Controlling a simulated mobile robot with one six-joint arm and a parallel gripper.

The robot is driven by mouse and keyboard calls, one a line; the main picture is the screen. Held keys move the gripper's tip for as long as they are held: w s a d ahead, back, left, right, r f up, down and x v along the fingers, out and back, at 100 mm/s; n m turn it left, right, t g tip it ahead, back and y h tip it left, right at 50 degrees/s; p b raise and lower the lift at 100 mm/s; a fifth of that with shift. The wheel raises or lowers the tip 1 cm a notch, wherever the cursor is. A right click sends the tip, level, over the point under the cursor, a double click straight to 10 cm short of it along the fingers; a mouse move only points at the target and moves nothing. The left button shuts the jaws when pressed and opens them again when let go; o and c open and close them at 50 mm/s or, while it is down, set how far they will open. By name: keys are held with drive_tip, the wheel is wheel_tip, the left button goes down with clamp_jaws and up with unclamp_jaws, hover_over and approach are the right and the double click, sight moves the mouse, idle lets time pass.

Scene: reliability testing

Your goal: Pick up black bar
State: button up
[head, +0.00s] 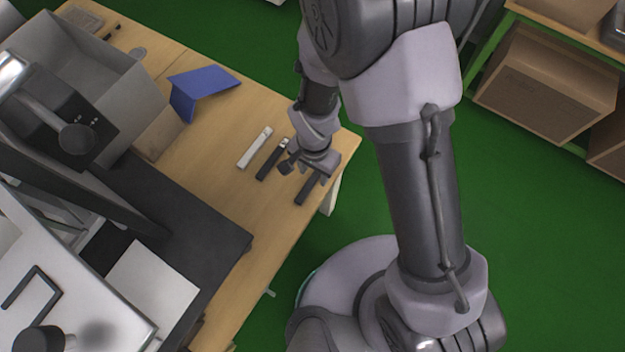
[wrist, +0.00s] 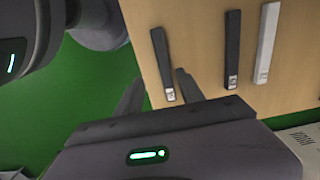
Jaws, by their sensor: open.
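Two black bars and one white bar lie roughly parallel on the wooden table. One black bar (wrist: 161,58) lies closest to the table edge, and it also shows in the head view (head: 306,190). The other black bar (wrist: 232,48) lies farther in, and it also shows in the head view (head: 269,164). Each black bar has a small pale label at one end. My gripper (wrist: 158,76) is open and empty. In the wrist view its fingers appear on either side of the edge bar's labelled end. In the head view my gripper (head: 304,172) is just over the table corner.
The white bar (head: 254,148) lies beside the inner black bar. A blue folded object (head: 205,82) and a grey bin (head: 95,75) stand farther back on the table (head: 215,150). Shelves with cardboard boxes (head: 545,85) stand at right. Green floor lies beyond the table edge.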

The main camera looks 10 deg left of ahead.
sight(312, 181)
drive_tip(key=f, duration=0.2)
drive_tip(key=f+b, duration=0.1)
drive_tip(key=f, duration=0.1)
drive_tip(key=f+b, duration=0.1)
drive_tip(key=f, duration=0.1)
drive_tip(key=shift+w+a, duration=0.25)
drive_tip(key=shift+a, duration=0.15)
drive_tip(key=shift+r, duration=0.15)
drive_tip(key=shift+c, duration=0.2)
clamp_jaws()
